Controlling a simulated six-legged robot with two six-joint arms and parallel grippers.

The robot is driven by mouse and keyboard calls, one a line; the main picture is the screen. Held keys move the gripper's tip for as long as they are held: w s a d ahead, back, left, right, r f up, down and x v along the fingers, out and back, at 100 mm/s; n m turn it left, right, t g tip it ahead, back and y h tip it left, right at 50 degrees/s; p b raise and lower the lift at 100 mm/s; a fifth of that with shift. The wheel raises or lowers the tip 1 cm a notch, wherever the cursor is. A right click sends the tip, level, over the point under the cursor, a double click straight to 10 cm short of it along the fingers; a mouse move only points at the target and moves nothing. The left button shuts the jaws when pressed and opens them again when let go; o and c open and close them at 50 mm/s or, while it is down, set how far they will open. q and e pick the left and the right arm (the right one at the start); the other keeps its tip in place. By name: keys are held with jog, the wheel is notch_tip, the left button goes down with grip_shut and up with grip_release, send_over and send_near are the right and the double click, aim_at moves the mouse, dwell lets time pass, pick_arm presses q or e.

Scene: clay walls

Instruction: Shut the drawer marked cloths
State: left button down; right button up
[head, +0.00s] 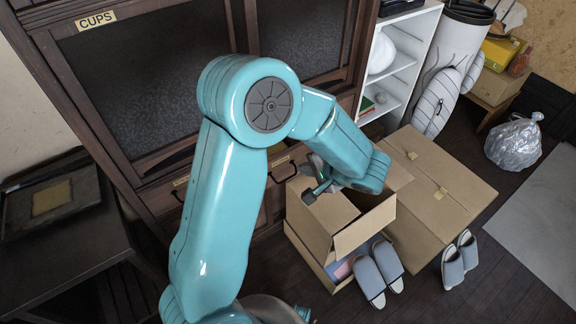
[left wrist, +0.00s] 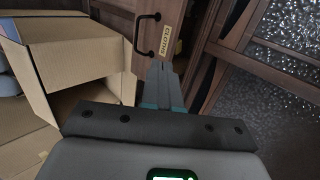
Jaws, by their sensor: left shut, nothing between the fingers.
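The drawer marked cloths (left wrist: 183,20) is a dark wooden front with a tan label reading CLOTHS (left wrist: 166,38) and a black bar handle (left wrist: 146,35), in the left wrist view. How far it stands out I cannot tell. My left gripper (left wrist: 158,62) is shut and empty, its fingertips pointing at the front near the label and handle; contact is unclear. In the head view, my left gripper (head: 318,190) is above an open cardboard box, right of the cabinet's lower drawers. My left arm hides part of the drawer row there. My right gripper is not in view.
The open cardboard box (head: 322,222) stands close beside the gripper, with a closed box (head: 440,190) to its right. Slippers (head: 378,270) lie on the floor in front. A dark cabinet (head: 130,95) labelled CUPS rises behind. A dark table (head: 60,235) is at left.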

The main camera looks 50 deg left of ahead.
pick_arm(q)
jog(key=d, duration=0.1)
jog(key=b, duration=0.2)
send_near(281, 160)
notch_tip(281, 160, down, 4)
jog(key=a+p, duration=0.1)
jog(key=a, duration=0.2)
jog(key=shift+s+a+t, duration=0.15)
jog(key=shift+s+t, duration=0.05)
jog(key=shift+t, duration=0.2)
jog(key=shift+w+a, duration=0.1)
jog(key=shift+a, duration=0.4)
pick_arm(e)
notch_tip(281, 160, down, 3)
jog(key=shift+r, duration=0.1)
